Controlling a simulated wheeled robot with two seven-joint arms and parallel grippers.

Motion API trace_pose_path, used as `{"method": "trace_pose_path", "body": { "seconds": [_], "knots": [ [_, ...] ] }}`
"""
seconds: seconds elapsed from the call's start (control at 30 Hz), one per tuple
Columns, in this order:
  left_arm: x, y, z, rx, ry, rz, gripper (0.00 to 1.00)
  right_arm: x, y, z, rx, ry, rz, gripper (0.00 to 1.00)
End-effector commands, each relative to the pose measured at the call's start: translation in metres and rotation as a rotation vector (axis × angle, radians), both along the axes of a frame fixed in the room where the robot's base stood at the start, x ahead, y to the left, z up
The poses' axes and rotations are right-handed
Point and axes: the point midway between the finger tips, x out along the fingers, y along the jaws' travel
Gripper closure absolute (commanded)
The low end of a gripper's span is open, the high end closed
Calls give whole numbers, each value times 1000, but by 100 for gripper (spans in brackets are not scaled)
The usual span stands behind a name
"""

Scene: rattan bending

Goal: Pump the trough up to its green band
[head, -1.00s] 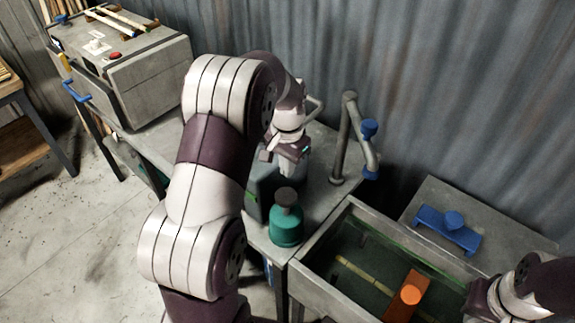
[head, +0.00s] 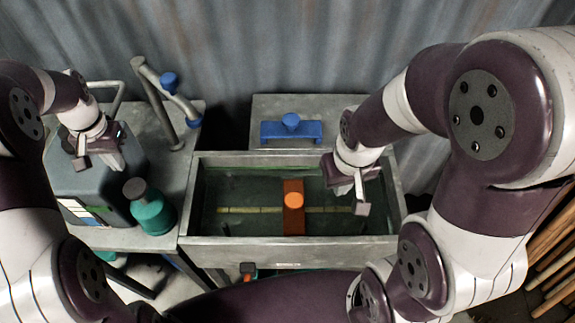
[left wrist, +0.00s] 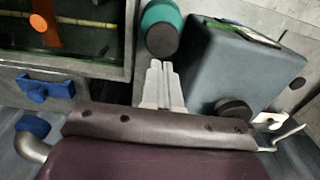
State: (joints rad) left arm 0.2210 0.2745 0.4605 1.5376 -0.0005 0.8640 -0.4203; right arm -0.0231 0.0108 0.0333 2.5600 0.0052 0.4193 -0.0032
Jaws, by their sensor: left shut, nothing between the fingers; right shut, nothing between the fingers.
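The trough (head: 287,242) is a grey metal tub in the middle of the head view, holding dark green liquid. A green strip (head: 265,169) shows along its inner back wall; the exact liquid level against it is hard to tell. An orange block with a round knob (head: 293,215) lies across a yellowish cane (head: 235,210) in it. A bent grey pipe with blue parts (head: 168,112) stands left of the trough. My left gripper (head: 114,162) is shut and empty above the grey box (head: 75,180); its fingers (left wrist: 160,70) point towards the teal bottle (left wrist: 162,30). My right gripper (head: 356,200) is shut and empty over the trough's right part.
The teal bottle with a dark cap also stands beside the box in the head view (head: 152,212). A blue bracket with a knob (head: 291,128) sits on a grey surface behind the trough. A corrugated wall closes the back. Wooden poles (head: 555,240) stand at the far right.

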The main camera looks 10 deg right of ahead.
Motion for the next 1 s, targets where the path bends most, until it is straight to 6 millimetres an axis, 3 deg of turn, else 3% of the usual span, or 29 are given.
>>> {"method": "trace_pose_path", "body": {
  "seconds": [0.1, 0.2, 0.47, 0.63, 0.83, 0.9, 1.0],
  "knots": [
    [0, 3, 34, 0, -3, 1, 100, 0, 0, 10, 0, 0, 0, 100],
    [-2, 4, 51, 0, 3, 1, 100, 0, 0, 12, 0, 0, 0, 100],
    [-2, 4, 51, -1, 4, 0, 100, 0, 0, 10, 0, 0, 0, 100],
    [-3, 4, 34, -2, 5, 0, 100, 0, 0, -5, 0, 0, 0, 100],
    [-3, 3, -8, -2, 6, 0, 100, 0, 0, -35, 0, 0, 0, 100],
    [-3, 3, -12, -3, 10, 0, 100, 0, 0, -19, 0, 1, 0, 100],
    [-3, 3, -34, -3, 10, 0, 100, 0, 0, -12, 0, -1, 0, 100]
  ]
}}
